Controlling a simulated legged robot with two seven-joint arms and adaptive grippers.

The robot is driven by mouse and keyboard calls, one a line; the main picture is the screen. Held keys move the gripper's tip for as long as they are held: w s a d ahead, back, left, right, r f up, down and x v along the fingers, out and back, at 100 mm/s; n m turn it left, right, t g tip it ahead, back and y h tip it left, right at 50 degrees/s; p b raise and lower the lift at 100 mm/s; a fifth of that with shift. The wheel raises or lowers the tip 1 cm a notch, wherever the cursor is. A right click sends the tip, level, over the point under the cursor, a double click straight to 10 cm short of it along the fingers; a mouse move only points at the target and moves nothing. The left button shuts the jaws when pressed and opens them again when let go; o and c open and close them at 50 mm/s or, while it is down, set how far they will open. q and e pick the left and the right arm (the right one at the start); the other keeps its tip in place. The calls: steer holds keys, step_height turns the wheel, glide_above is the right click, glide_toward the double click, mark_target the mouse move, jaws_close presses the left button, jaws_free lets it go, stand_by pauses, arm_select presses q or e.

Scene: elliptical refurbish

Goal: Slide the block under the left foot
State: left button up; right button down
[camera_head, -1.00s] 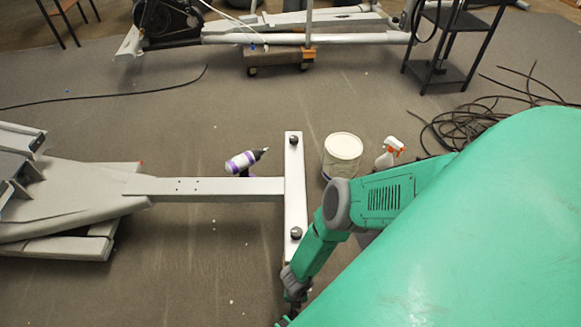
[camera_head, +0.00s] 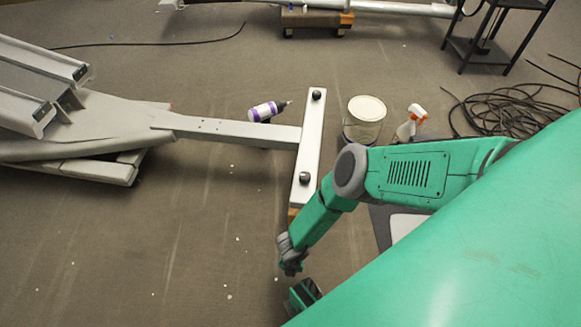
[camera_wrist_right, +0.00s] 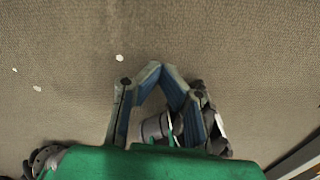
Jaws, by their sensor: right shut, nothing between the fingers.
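A pale crossbar (camera_head: 312,130) lies across the end of the machine's long beam (camera_head: 235,131), with a dark round foot fitting near each end. A small orange-brown block (camera_head: 293,214) shows at the crossbar's near end. It is mostly hidden by the bar and my green arm, so I cannot tell whether it touches the bar. That arm comes in from the right, and its dark end (camera_head: 290,258) is just below the block. In the wrist view my right gripper (camera_wrist_right: 162,72) is shut and empty over carpet, its blue-padded fingers meeting at the tips. My left gripper is not in view.
Coiled black cable (camera_head: 510,108) is at the right.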

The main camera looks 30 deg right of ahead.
steer(key=shift+s+a+r+p, duration=0.7)
steer(key=shift+a+p, duration=0.15)
steer(key=shift+p, duration=0.05)
step_height(320, 180, up, 25)
steer(key=a+n+t+p, duration=0.1)
steer(key=n+p, duration=0.9)
steer(key=n, duration=1)
steer(key=shift+s+a+f+p, duration=0.15)
steer(key=shift+s+a+p, duration=0.2)
steer(key=shift+a, duration=0.3)
